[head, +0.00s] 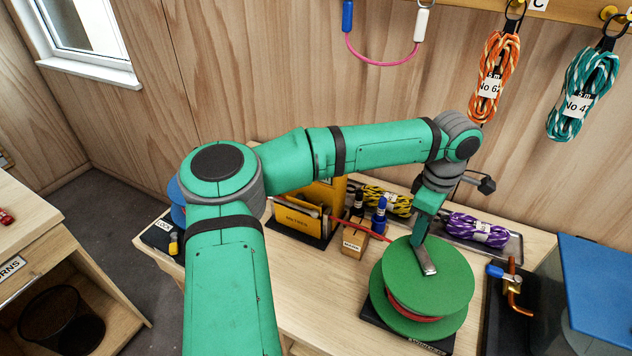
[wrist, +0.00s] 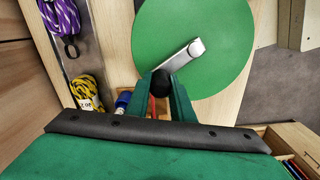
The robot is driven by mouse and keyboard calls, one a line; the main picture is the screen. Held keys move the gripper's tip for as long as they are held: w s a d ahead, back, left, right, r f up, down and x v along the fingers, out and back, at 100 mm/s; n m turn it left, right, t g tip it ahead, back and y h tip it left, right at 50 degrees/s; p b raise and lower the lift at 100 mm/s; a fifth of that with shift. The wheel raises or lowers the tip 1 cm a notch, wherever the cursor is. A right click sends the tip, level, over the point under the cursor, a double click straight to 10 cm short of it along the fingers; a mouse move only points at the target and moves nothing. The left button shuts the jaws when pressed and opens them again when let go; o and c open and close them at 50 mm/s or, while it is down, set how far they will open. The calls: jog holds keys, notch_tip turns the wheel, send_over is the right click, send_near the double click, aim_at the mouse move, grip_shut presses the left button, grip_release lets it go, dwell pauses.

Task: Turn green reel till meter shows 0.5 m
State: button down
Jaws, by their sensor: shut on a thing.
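The green reel (head: 405,279) lies flat on a black base (head: 381,325) on the bench, with red cord wound under its top disc. It also shows in the wrist view (wrist: 222,75). A metal crank (head: 429,262) lies across the top disc; the wrist view shows it (wrist: 187,53) with a black knob (wrist: 160,81). My gripper (wrist: 161,92) is shut on the crank's knob. In the head view my gripper (head: 421,232) stands over the far part of the disc. Red cord runs from the reel toward a small wooden block (head: 353,243). I can read no meter value in either view.
A yellow box (head: 300,213), a yellow rope (head: 385,198) and a purple rope (head: 478,229) on a tray are behind the reel. Ropes hang on the wall.

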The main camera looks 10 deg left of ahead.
jog(key=c, duration=1.5)
grip_release()
jog(key=shift+o, duration=0.2)
jog(key=shift+a, duration=0.1)
jog(key=shift+r, duration=0.1)
